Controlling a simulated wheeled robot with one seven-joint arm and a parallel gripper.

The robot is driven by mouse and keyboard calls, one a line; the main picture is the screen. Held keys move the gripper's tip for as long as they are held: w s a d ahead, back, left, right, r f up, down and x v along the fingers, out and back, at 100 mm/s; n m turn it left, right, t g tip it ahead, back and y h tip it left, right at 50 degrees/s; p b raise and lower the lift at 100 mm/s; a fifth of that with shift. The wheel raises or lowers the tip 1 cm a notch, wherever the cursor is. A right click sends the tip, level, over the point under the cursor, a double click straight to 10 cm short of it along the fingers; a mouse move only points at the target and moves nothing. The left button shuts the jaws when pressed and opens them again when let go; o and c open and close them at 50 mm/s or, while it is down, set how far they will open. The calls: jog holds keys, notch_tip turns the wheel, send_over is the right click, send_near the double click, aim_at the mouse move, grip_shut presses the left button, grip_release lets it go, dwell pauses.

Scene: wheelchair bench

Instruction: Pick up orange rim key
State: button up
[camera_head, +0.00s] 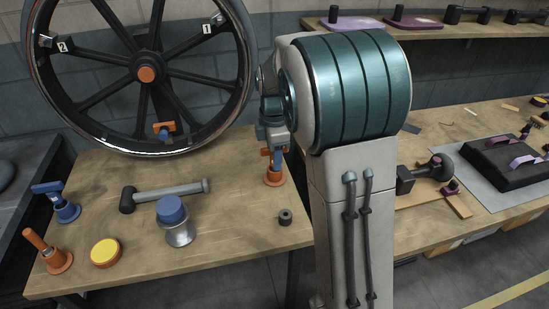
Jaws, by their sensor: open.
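My gripper (271,148) points down at the back right of the left bench, partly hidden by my own arm. It is open, with its fingers at the top of an orange key-like piece (266,152). That piece stands upright in an orange round holder (274,178) on the bench. It looks like the orange rim key; I cannot tell whether the fingers touch it. Another orange piece (164,127) with a blue part sits at the bottom of the wheel rim. A blue T-handled key (48,188) stands in a blue holder (67,212) at the left.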

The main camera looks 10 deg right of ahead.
jog(key=shift+f, duration=0.3)
grip_shut()
jog(key=shift+r, duration=0.15)
notch_tip(320, 180, up, 4)
jog(key=shift+p, duration=0.35)
jog(key=s+d+r, duration=0.6)
jog(key=s+d, duration=0.1)
jog(key=d, duration=0.2)
jog(key=shift+s+r, duration=0.15)
jog(key=shift+r, duration=0.25)
